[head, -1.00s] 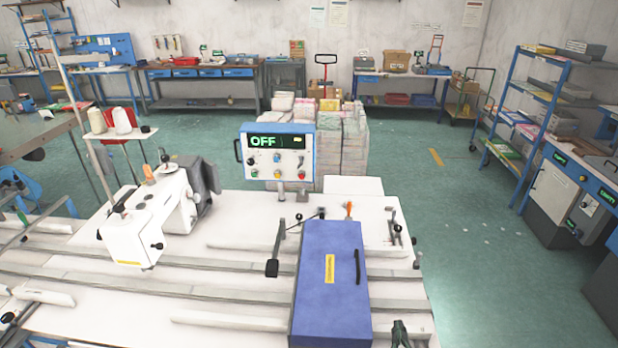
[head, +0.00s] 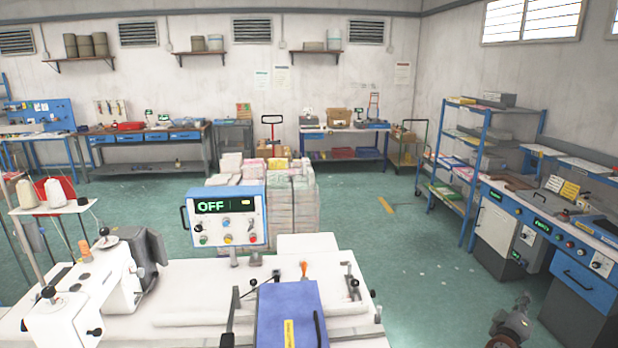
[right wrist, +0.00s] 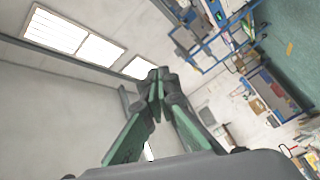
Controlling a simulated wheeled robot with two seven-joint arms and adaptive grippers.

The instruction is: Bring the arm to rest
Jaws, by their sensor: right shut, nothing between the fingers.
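My right gripper (right wrist: 158,84) shows in the right wrist view with its fingers closed together at the tips and nothing between them. It is up in free air, with the wall and windows behind it and touching nothing. In the head view a grey part of my right arm (head: 511,324) shows at the lower right, to the right of the sewing table (head: 210,275) and apart from it. My left gripper is not in view.
A white sewing machine (head: 90,300), a control box (head: 225,218) reading OFF and a blue case (head: 285,312) are on the table. Blue cabinets (head: 565,275) and a shelf rack (head: 475,165) stand at the right.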

